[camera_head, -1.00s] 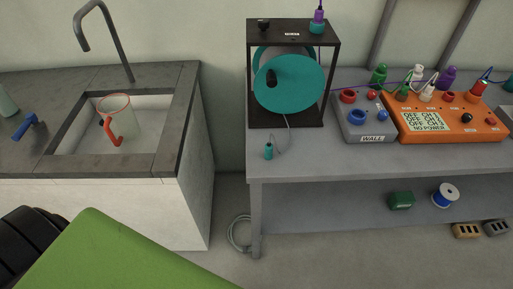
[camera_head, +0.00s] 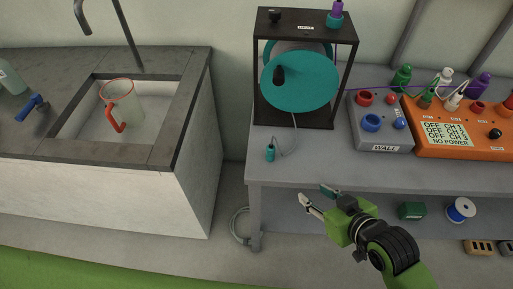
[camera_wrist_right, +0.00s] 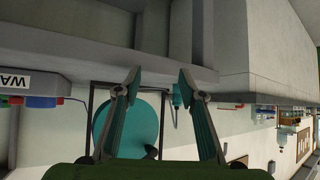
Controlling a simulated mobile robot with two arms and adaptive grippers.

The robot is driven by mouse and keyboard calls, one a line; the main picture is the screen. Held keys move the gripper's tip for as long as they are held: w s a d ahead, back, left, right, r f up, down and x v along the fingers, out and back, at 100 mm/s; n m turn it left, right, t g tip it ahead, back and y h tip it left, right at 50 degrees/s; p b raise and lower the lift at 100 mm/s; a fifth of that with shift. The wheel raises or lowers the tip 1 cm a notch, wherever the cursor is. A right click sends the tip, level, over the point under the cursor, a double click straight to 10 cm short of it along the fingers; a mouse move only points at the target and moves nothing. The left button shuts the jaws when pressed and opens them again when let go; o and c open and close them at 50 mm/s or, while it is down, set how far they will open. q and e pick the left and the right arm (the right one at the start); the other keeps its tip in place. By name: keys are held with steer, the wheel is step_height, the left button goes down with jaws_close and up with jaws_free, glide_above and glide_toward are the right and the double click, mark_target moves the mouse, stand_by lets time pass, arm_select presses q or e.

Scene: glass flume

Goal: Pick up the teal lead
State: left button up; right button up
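The teal lead (camera_head: 270,152) is a small teal plug standing upright near the front edge of the grey bench. A thin grey cable runs from it to the black frame with a large teal disc (camera_head: 300,82). My right gripper (camera_head: 317,196) is open and empty, in front of the bench edge, to the right of and nearer than the lead. In the right wrist view the open fingers (camera_wrist_right: 160,76) point toward the bench, and the teal lead (camera_wrist_right: 177,97) shows beyond them, near the right finger. My left gripper is not in view.
A grey WALL box (camera_head: 380,130) and an orange panel (camera_head: 462,138) with several coloured plugs stand to the right on the bench (camera_head: 340,170). A sink with a red-rimmed jug (camera_head: 122,105) is at left. The bench top right of the lead is clear.

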mark_target(274, 152)
steer(key=w+a+r+n+t+y, duration=0.1)
steer(key=w+a+r+n+y, duration=0.15)
steer(key=a+r, duration=0.4)
steer(key=shift+y, duration=0.55)
steer(key=w+a, duration=0.1)
steer(key=w, duration=0.1)
steer(key=w+a+f, duration=0.1)
steer(key=w, duration=0.1)
steer(key=w+a, duration=0.1)
steer(key=w, duration=0.1)
steer(key=shift+f+p, duration=0.35)
steer(key=shift+f+p+x, duration=0.2)
steer(key=shift+x, duration=1.25)
steer(key=shift+f+p+x, duration=0.2)
steer(key=shift+x, duration=1.2)
steer(key=shift+d, duration=0.2)
jaws_close()
